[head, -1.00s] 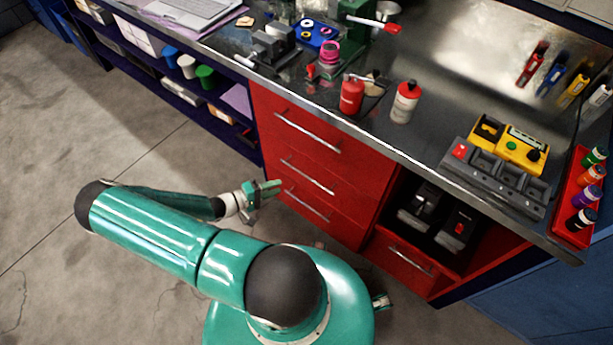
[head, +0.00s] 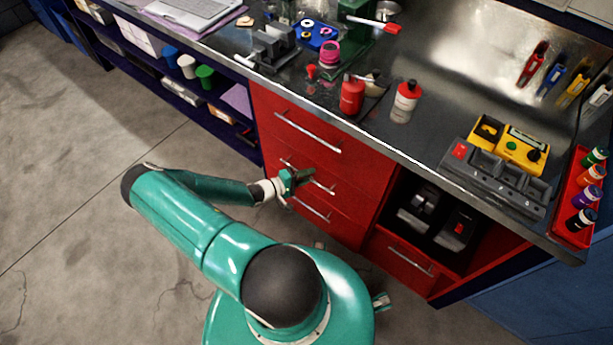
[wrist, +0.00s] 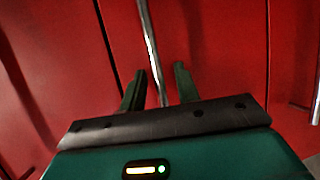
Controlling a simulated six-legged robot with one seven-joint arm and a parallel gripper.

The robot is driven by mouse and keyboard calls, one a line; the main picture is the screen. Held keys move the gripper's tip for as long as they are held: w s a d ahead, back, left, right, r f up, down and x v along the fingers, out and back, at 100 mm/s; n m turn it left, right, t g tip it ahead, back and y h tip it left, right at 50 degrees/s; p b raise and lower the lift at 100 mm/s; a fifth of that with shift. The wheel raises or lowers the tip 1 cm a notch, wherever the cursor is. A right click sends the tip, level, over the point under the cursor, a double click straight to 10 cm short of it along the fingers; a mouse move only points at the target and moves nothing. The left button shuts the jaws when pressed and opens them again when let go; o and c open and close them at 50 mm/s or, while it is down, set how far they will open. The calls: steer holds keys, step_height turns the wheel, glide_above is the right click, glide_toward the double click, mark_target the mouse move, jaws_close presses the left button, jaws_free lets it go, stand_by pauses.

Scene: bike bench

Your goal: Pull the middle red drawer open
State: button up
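The middle red drawer (head: 345,190) is in the stack of red drawers under the bench, its front flush with the others. Its metal handle (head: 322,185) is partly hidden by my gripper (head: 303,178) in the head view. In the wrist view the handle (wrist: 150,45) runs down between the two dark fingers of my gripper (wrist: 160,87). The fingers are apart, with a gap visible on both sides of the bar. My gripper is open around the handle, close to the drawer front.
The top drawer handle (head: 308,130) is above and the bottom drawer handle (head: 310,210) below. The bench top (head: 440,120) overhangs and carries bottles and tools. An open shelf (head: 225,115) is at left. The floor (head: 90,230) in front of the drawers is clear.

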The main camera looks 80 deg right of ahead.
jaws_close()
steer(key=shift+a, duration=0.1)
